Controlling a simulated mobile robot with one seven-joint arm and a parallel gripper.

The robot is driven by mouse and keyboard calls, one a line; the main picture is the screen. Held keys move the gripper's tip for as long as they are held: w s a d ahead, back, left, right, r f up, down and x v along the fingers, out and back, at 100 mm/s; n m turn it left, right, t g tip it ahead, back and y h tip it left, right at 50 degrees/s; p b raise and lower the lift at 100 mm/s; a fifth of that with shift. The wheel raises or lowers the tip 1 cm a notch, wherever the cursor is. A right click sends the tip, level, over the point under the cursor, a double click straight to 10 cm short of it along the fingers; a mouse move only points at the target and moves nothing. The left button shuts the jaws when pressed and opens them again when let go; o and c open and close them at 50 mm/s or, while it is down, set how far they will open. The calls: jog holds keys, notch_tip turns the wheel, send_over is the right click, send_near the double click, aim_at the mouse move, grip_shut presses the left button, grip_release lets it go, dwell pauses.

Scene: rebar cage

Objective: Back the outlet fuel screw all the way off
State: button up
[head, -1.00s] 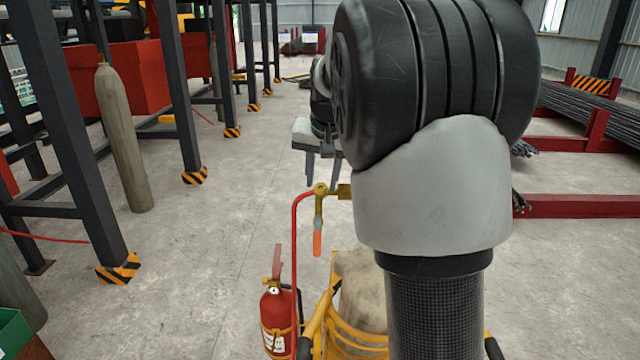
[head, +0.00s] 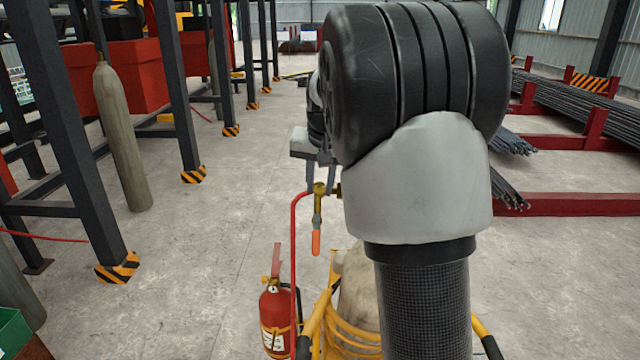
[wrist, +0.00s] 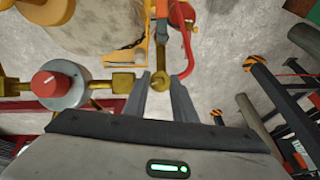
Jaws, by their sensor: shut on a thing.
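The outlet fuel screw appears to be the small brass fitting between my fingertips; its exact outline is hard to make out. My gripper (wrist: 161,80) is shut on it, with its dark fingers on either side in the wrist view. In the wrist view a grey regulator (wrist: 60,97) with a red knob sits on the brass line left of my fingers.
A red pipe (head: 295,260) runs down from the valve, beside a red fire extinguisher (head: 275,318). A yellow cart with a coiled yellow hose (head: 350,340) stands below. Dark posts (head: 180,90) rise on the left; rebar racks (head: 575,205) are on the right.

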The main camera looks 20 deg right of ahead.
jog(key=n, duration=0.1)
jog(key=n+h, duration=0.1)
jog(key=shift+w+a+n+g, duration=0.1)
jog(key=shift+a+n+g, duration=0.05)
jog(key=shift+n+g, duration=0.15)
jog(key=n+h, duration=0.2)
jog(key=n, duration=0.1)
jog(key=shift+a, duration=0.15)
jog(key=n+h+b, duration=0.2)
jog(key=n, duration=0.1)
jog(key=shift+a+f+n, duration=0.1)
jog(key=shift+f+n, duration=0.05)
jog(key=shift+n, duration=0.15)
jog(key=shift+n+h+b, duration=0.7)
jog(key=shift+n+b, duration=0.15)
jog(key=shift+n, duration=0.55)
jog(key=o, duration=0.8)
jog(key=shift+c, duration=0.2)
jog(key=shift+a, duration=0.1)
